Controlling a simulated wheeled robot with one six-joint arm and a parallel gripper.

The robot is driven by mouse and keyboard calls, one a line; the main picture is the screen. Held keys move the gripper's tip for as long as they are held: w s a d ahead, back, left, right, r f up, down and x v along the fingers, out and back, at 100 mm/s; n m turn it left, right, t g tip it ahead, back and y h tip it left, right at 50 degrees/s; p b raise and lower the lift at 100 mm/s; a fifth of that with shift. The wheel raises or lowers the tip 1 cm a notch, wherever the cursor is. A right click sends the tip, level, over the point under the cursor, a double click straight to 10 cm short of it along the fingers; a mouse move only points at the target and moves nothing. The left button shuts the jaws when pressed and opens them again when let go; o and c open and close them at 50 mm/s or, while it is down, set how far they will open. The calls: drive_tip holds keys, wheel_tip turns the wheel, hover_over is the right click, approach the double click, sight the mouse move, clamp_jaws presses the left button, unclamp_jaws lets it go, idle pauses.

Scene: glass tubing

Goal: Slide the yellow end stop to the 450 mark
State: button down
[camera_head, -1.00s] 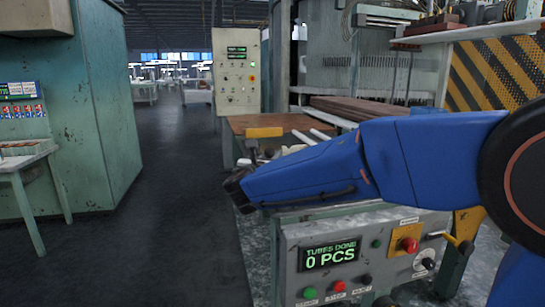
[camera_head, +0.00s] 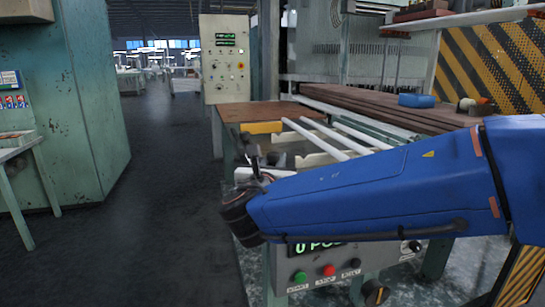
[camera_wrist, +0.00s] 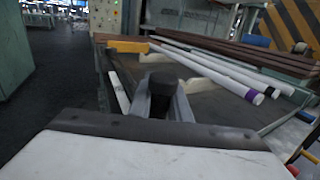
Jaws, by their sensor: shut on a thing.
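The yellow end stop (camera_head: 262,127) shows as a yellow block at the left end of the white tubes, by the wooden tabletop. It also shows in the wrist view (camera_wrist: 128,46), just beyond my gripper. My gripper (camera_wrist: 160,104) has its grey fingers on both sides of a black knob (camera_wrist: 161,84) and is shut on it. How the knob joins the yellow block is hidden. In the head view, my blue arm covers part of the bench, and the fingers are small and dark below the yellow block. No scale or 450 mark can be read.
Several white tubes (camera_wrist: 215,67) lie slanting to the right of my gripper. A control panel with a display and buttons (camera_head: 328,270) is below my arm. A blue block (camera_head: 416,100) lies on brown boards at the right. Open dark floor (camera_head: 165,200) is at the left.

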drive_tip(key=shift+r, duration=0.1)
drive_tip(key=c, duration=1.6)
unclamp_jaws()
drive_tip(key=shift+c, duration=0.2)
drive_tip(key=s+a, duration=0.3)
drive_tip(key=s, duration=1.4)
drive_tip(key=shift+a, duration=0.15)
drive_tip(key=shift+s, duration=0.1)
